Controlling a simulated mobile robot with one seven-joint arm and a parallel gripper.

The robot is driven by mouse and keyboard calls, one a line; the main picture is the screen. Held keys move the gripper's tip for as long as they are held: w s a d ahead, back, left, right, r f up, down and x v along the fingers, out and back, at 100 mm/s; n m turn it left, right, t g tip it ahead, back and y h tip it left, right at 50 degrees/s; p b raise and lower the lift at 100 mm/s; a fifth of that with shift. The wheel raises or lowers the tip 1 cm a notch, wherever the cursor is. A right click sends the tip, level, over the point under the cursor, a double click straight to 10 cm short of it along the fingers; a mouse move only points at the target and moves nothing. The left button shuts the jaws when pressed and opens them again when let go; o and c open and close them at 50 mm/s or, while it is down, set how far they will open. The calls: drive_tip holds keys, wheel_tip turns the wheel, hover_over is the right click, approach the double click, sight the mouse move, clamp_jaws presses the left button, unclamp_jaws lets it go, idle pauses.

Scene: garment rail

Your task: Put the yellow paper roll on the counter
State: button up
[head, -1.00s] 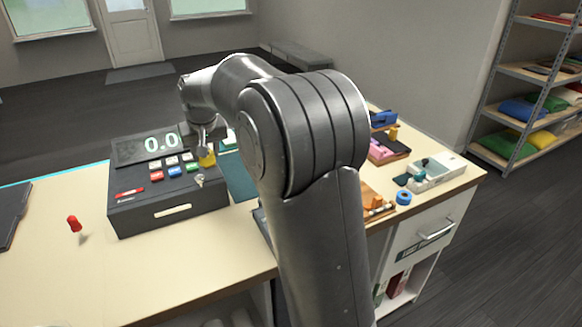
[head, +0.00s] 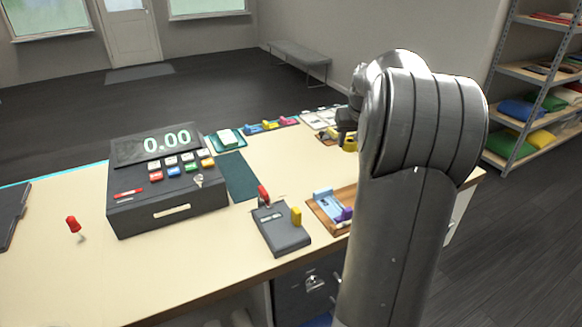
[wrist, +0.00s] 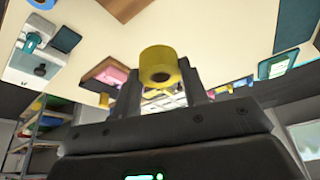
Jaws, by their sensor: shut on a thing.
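The yellow paper roll (wrist: 160,62) sits between the two dark fingers of my gripper (wrist: 163,78) in the wrist view, its round end with the hole facing the camera. My gripper is shut on it. In the head view the yellow paper roll (head: 349,145) shows just left of my arm, below the gripper (head: 346,134), partly hidden by it. It is over the right part of the cream counter (head: 290,165); I cannot tell how high.
A black cash register (head: 165,190) stands on the left of the counter. A grey card terminal (head: 281,230) and a wooden tray (head: 322,213) lie at the front. Small coloured items (head: 268,126) line the back edge. Bare counter shows in the middle. My arm hides the right end.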

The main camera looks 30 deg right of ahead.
drive_tip(key=s+d+m+h, duration=0.1)
drive_tip(key=s+d+m, duration=0.2)
drive_tip(key=s+d, duration=1.4)
drive_tip(key=w+a+f, duration=0.1)
drive_tip(key=w+f, duration=0.2)
drive_tip(key=f, duration=0.1)
drive_tip(key=w+a+f, duration=0.1)
drive_tip(key=w+f, duration=0.3)
drive_tip(key=w+a+f, duration=0.1)
drive_tip(key=w+f, duration=0.2)
drive_tip(key=shift+w+a+f, duration=0.3)
drive_tip(key=shift+f, duration=2.1)
drive_tip(key=shift+f, duration=0.1)
drive_tip(key=o, duration=1)
drive_tip(key=shift+c, duration=0.2)
